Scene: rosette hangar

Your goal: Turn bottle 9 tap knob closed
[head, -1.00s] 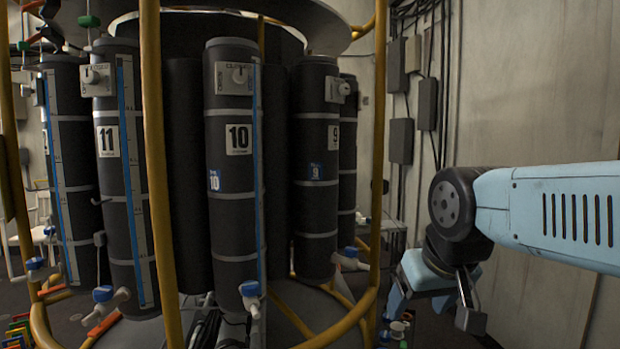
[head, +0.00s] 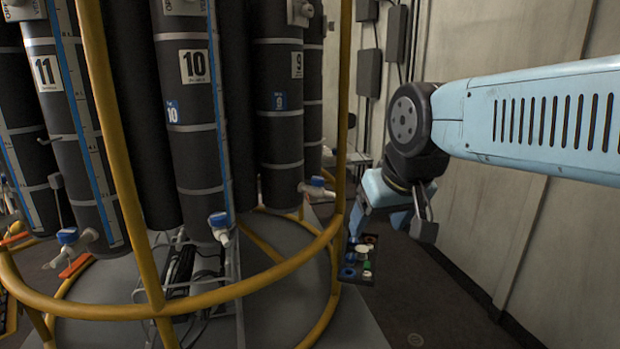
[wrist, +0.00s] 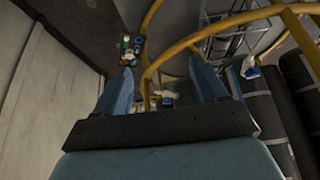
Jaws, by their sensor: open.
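Bottle 9 (head: 277,135) is a tall dark cylinder with grey bands, behind the yellow rail frame in the head view. At its foot is a pale tap with a blue cap (head: 318,182). My gripper (head: 378,228) is open, to the right of the bottle and outside the rail, apart from both knobs. In the wrist view my gripper's two blue fingers (wrist: 164,80) are spread. Knob positions cannot be read.
A yellow rail cage (head: 345,90) stands between my arm and the bottles. Bottle 10 (head: 190,130) and bottle 11 (head: 75,140) stand to the left. A tray of coloured parts (head: 360,262) is below my gripper. A pale wall (head: 530,215) is at right.

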